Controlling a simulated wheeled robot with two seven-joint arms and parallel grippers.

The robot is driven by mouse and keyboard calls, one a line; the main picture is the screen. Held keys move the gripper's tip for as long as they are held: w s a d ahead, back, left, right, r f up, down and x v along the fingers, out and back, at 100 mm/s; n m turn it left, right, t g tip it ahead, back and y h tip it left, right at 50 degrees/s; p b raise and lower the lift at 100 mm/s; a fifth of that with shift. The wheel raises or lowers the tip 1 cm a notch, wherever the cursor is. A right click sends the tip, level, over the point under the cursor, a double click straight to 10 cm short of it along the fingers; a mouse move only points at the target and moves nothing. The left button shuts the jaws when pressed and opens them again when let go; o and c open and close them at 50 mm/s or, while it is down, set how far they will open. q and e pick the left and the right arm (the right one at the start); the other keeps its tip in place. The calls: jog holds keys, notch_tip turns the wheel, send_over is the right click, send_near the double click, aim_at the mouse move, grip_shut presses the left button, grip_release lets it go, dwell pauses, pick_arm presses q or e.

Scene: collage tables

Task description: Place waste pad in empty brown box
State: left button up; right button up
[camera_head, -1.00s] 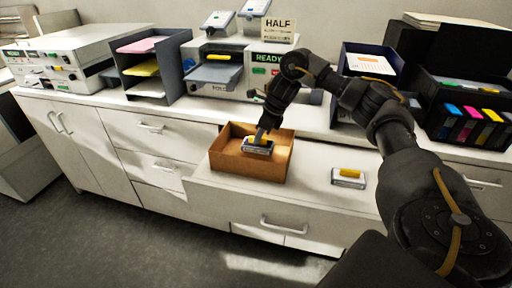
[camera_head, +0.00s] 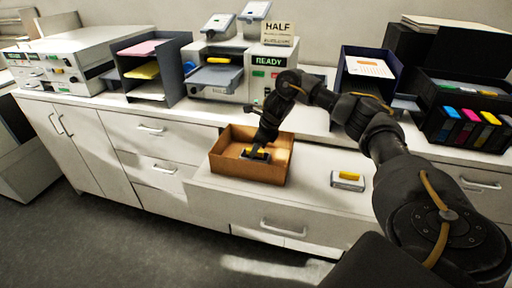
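The brown box (camera_head: 236,169) stands open on the lower white counter, in the middle of the head view. A small grey pad with a yellow top, the waste pad (camera_head: 256,156), is inside the box, low between its walls. My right gripper (camera_head: 259,149) reaches down into the box from above, with its fingers at the pad's yellow top. It appears shut on the pad, though the fingertips are small and dark. The box's front wall hides the pad's underside. My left gripper is not in view.
A similar grey pad with a yellow top (camera_head: 347,180) lies on the counter right of the box. Behind stand a printer-like machine with a green READY sign (camera_head: 270,62), a paper tray stack (camera_head: 152,70) and a cartridge holder (camera_head: 466,125). Counter between box and second pad is clear.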

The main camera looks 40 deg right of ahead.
jog(key=shift+s+d+r, duration=0.1)
jog(key=shift+d+r, duration=0.05)
jog(key=shift+r, duration=0.35)
jog(key=p+v, duration=0.1)
jog(key=v, duration=1)
jog(key=shift+p, duration=0.3)
